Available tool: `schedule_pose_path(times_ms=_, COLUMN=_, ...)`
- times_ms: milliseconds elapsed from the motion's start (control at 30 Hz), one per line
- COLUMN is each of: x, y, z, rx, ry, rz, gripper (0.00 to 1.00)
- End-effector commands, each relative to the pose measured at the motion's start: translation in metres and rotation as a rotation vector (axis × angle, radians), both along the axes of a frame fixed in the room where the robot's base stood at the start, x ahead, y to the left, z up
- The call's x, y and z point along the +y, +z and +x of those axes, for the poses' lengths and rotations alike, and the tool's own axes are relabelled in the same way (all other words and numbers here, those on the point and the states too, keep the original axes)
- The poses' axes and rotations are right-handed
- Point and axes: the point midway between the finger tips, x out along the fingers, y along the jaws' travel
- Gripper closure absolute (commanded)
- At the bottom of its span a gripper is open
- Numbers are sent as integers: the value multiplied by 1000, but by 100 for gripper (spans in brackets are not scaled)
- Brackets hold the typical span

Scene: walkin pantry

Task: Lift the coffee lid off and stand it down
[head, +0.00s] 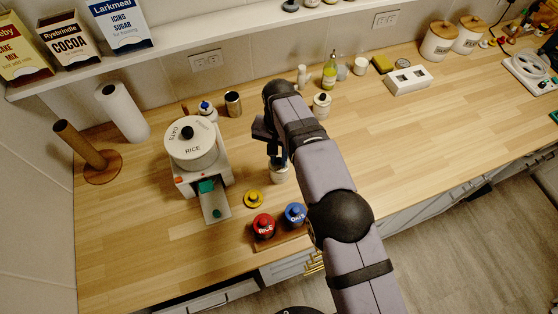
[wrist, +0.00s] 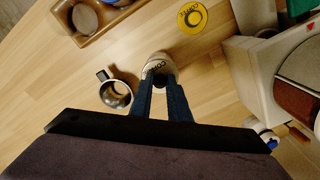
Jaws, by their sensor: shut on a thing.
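A small white canister (head: 279,176) stands on the counter right of the dispenser, under my gripper (head: 278,159). In the wrist view, my gripper (wrist: 159,86) is shut on the dark knob of the white coffee lid (wrist: 157,65), whose dark lettering is partly readable. The lid is at the canister's top. I cannot tell whether there is a gap below it. A yellow disc with a knob (head: 253,199) lies on the counter nearby. It also shows in the wrist view (wrist: 186,17), lettered as coffee.
A wooden tray (head: 281,242) holds the red rice (head: 263,226) and blue oats (head: 295,215) pieces. The dispenser (head: 193,150) stands left. A metal cup with a handle (wrist: 116,93) is close beside the canister. Open counter (head: 390,140) lies right of my arm.

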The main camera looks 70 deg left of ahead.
Motion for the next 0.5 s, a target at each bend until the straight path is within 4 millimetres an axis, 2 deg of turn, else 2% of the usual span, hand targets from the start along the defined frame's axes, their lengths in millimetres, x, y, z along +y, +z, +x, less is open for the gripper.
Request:
schedule_pose_path(times_ms=267, x=1, y=10, z=0, rx=0, ry=0, rz=4, gripper=100)
schedule_pose_path(times_ms=500, x=1, y=48, z=0, rx=-1, ry=0, rz=6, gripper=100)
